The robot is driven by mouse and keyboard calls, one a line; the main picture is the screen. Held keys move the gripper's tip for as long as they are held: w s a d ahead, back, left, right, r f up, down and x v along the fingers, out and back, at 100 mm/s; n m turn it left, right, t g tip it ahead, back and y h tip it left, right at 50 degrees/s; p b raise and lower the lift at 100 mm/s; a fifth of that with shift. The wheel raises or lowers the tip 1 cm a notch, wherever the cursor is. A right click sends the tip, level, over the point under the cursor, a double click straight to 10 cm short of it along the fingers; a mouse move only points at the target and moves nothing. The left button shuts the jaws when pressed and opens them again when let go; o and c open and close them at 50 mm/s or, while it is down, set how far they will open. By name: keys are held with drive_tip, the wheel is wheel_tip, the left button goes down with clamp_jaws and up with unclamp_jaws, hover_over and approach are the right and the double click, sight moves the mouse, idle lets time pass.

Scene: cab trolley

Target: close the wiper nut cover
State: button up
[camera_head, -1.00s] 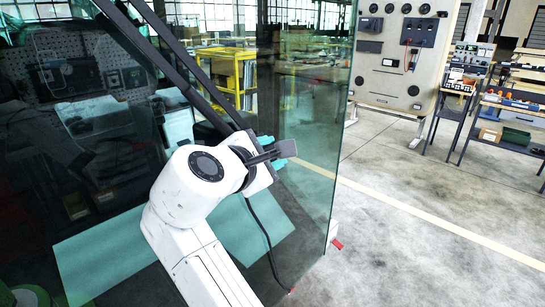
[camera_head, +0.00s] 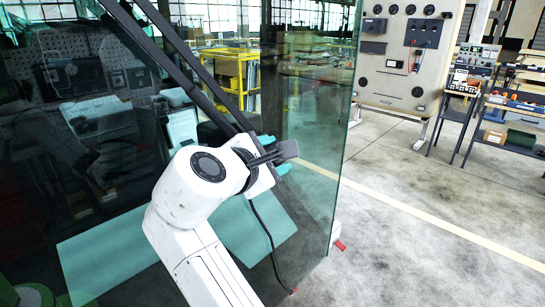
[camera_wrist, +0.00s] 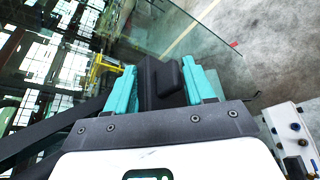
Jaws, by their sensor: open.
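The wiper nut cover (camera_head: 288,149) is a small dark grey flap at the lower end of the black wiper arm (camera_head: 172,48). It sticks out to the right in the head view, apparently swung up, though its hinge is hidden by my gripper. My gripper (camera_head: 275,153) has teal fingers, one above and one below the cover. In the wrist view the black cover (camera_wrist: 165,83) lies between the open fingers of my gripper (camera_wrist: 160,68). The right finger is close beside it; I cannot tell whether they touch. The wiper nut is not visible.
The large glass windscreen (camera_head: 318,110) stands behind my arm, with its right edge upright. A black cable hangs down in front of it. A panel board (camera_head: 405,60) and a shelf of tools (camera_head: 510,110) stand farther right. The concrete floor (camera_head: 430,200) there is clear.

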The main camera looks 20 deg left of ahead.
drive_tip(key=b+v, duration=0.2)
drive_tip(key=v, duration=0.8)
drive_tip(key=shift+s+b, duration=0.35)
drive_tip(key=shift+b, duration=0.05)
